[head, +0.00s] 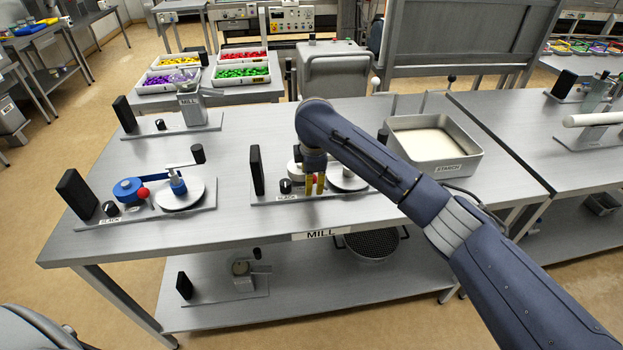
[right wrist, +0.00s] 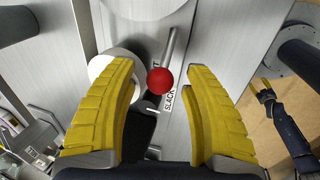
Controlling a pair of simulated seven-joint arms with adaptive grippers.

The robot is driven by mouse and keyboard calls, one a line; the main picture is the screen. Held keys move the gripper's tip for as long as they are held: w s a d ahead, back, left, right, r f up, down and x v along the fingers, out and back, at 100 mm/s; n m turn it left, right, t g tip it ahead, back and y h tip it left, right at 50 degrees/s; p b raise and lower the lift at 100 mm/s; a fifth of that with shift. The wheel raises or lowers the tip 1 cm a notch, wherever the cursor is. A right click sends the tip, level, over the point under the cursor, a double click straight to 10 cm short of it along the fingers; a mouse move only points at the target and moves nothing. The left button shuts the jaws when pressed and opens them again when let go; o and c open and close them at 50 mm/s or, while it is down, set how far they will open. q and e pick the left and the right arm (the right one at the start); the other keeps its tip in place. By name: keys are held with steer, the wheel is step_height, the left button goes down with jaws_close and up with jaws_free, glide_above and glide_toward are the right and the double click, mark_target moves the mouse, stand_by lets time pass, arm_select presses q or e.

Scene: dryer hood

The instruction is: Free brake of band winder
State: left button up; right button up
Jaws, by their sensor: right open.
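My right gripper (head: 316,184) reaches down over the middle band winder (head: 262,196) on the bench and hides much of it. In the right wrist view its yellow fingers (right wrist: 160,105) are open. A red ball knob (right wrist: 159,81) on a thin metal lever (right wrist: 172,50) shows in the gap between them; I cannot tell whether they touch it. A label reading SLACK (right wrist: 169,98) lies beside the knob, and a pale round drum (right wrist: 115,64) is partly behind the left finger.
A second winder with a blue wheel (head: 127,189), red knob (head: 143,193) and crank stands left. Bare bench (head: 250,125) lies behind the winders.

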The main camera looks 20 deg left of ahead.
steer(key=shift+f, duration=0.2)
jaws_close()
stand_by(0.5)
